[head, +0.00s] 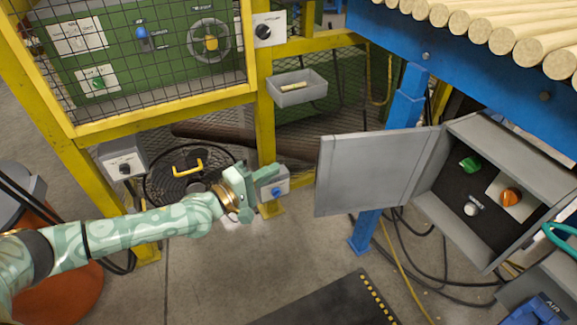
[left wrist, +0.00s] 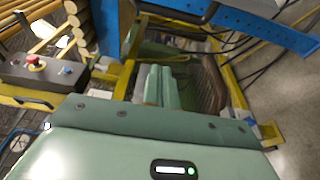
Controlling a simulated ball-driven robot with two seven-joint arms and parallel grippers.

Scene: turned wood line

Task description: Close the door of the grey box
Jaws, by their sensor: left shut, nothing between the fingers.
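The grey box (head: 472,222) is at the right in the head view. Its door (head: 375,172) stands wide open, swung out to the left of the box. Inside the box are a green knob (head: 470,164), an orange knob (head: 511,196) and a white knob (head: 471,209) on a dark panel. My left gripper (head: 247,194) is left of the door's free edge, with a gap between them, and touches nothing I can make out. Its fingers (left wrist: 160,85) are together and empty in the left wrist view.
A yellow frame with mesh (head: 155,113) stands at the back left. A small grey box with a blue button (head: 277,191) is close beside my left gripper. A blue post (head: 404,100) stands behind the door. Cables lie on the floor below; a dark mat (head: 335,305) is in front.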

